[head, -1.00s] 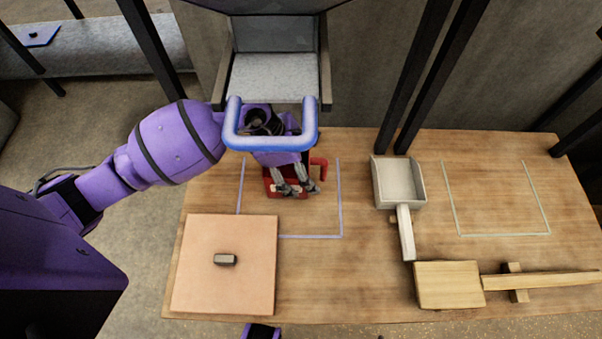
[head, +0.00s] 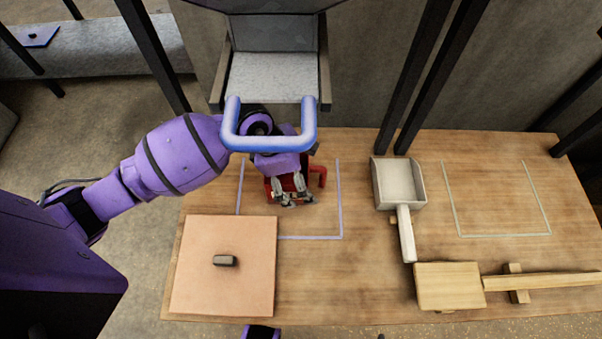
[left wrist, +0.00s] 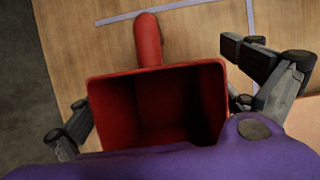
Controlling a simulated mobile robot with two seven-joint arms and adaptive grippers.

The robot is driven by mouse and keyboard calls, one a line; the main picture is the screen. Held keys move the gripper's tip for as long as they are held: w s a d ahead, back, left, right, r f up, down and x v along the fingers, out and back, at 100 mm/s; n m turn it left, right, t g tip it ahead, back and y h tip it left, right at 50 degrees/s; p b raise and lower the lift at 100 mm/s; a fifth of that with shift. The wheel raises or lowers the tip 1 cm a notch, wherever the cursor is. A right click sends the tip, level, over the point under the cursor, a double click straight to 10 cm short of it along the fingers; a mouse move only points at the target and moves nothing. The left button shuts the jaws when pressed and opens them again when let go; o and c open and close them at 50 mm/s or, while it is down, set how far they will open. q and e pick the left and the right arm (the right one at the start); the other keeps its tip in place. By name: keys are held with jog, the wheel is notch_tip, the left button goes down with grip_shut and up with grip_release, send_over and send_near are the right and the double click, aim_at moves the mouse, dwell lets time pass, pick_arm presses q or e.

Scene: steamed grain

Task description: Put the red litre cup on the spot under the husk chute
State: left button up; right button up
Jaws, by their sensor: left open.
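The red litre cup (head: 317,178) stands inside the blue-outlined spot (head: 341,215) below the chute (head: 272,76), at the back left of the table. In the left wrist view the cup (left wrist: 155,110) shows its open, empty top and its handle pointing up the picture. My left gripper (head: 294,202) is over the cup in the head view and hides much of it. Its fingers show in the left wrist view (left wrist: 160,105), open and spread on either side of the cup. Whether they touch it I cannot tell. My right gripper does not show clearly.
A pinkish board (head: 199,286) with a small dark handle lies at the front left. A pale scoop (head: 407,232) lies right of the outlined spot. A grey-outlined spot (head: 490,235), a wooden block (head: 449,285) and a wooden bar (head: 550,282) are further right. Dark posts (head: 425,80) rise behind.

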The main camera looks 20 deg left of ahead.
pick_arm(q)
jog(key=shift+r, duration=0.1)
jog(key=v, duration=1.2)
jog(key=shift+p, duration=0.45)
